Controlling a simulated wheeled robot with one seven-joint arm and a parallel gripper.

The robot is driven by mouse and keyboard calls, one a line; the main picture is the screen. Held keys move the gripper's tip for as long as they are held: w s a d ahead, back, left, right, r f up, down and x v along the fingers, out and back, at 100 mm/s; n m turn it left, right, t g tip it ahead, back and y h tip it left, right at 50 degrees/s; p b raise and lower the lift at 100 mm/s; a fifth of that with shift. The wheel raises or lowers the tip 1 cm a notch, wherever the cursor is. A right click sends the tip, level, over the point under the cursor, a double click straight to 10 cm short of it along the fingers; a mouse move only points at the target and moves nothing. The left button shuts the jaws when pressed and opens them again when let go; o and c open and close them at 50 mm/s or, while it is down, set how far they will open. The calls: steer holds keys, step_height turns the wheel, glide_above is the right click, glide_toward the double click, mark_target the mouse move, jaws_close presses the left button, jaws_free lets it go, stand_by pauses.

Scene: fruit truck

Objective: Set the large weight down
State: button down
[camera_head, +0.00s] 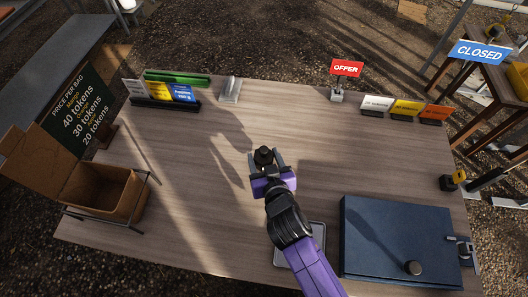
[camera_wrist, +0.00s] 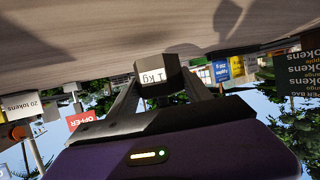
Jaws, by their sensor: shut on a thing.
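The large weight (camera_head: 263,155) is black, and its white label reads "1 kg" in the wrist view (camera_wrist: 158,73). My gripper (camera_head: 266,163) is shut on it, with one finger on each side. The weight is over the middle of the wooden table (camera_head: 190,185). In the upside-down wrist view the weight's base is close to the tabletop (camera_wrist: 70,45). I cannot tell whether it touches. The arm's shadow falls on the wood to the left of the gripper.
A flat grey plate (camera_head: 318,243) lies partly under my arm. A cardboard box (camera_head: 105,195) stands left. Signs line the back edge, including the red OFFER sign (camera_head: 346,68). Wood around the weight is clear.

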steer(key=shift+w+f, duration=0.1)
steer(key=shift+f, duration=0.95)
steer(key=shift+f+b, duration=0.2)
steer(key=shift+b, duration=0.15)
steer(key=shift+c, duration=2.3)
jaws_free()
steer(key=shift+f, duration=0.1)
steer(key=shift+s, duration=0.45)
steer(key=v, duration=1.1)
steer(key=shift+s+r+b, duration=0.1)
steer(key=shift+r+b, duration=0.25)
steer(key=shift+r, duration=0.05)
steer(key=shift+d, duration=0.1)
